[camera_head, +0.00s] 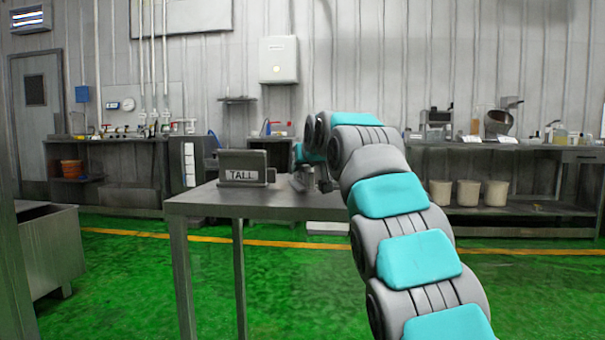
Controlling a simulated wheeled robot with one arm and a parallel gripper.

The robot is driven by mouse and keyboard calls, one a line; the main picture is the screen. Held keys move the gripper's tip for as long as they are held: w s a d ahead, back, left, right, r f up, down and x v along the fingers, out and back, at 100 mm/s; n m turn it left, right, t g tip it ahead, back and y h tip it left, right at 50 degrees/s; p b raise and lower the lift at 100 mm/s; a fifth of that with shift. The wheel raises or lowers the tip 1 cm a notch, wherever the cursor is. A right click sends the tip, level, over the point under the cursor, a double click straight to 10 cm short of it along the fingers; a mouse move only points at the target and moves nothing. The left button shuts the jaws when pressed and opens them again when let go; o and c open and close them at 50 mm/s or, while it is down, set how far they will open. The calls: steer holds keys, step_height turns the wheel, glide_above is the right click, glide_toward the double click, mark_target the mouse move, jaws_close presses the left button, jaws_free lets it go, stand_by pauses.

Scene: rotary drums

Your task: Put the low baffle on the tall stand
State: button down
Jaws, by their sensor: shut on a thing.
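A grey metal block-like stand (238,166) with a white label reading TALL sits on the left part of the metal table, with a small loop or bracket at its right side. My gripper (308,182) is just right of the stand, low over the table top and apart from the label. It is shut on a small grey thing, mostly hidden by the fingers and my wrist. I cannot tell from this view whether that thing is the low baffle. No other baffle can be made out.
The metal table (215,198) has bare room at its front left. My arm hides its right part. A grey metal bin (50,250) stands at the left. Back benches hold several tools and bottles, with white buckets (468,193) on a lower shelf. The green floor is clear.

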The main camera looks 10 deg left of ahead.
steer(key=shift+f, duration=0.25)
steer(key=shift+f, duration=0.1)
steer(key=c, duration=0.8)
jaws_free()
steer(key=shift+o, duration=0.2)
steer(key=v, duration=1.2)
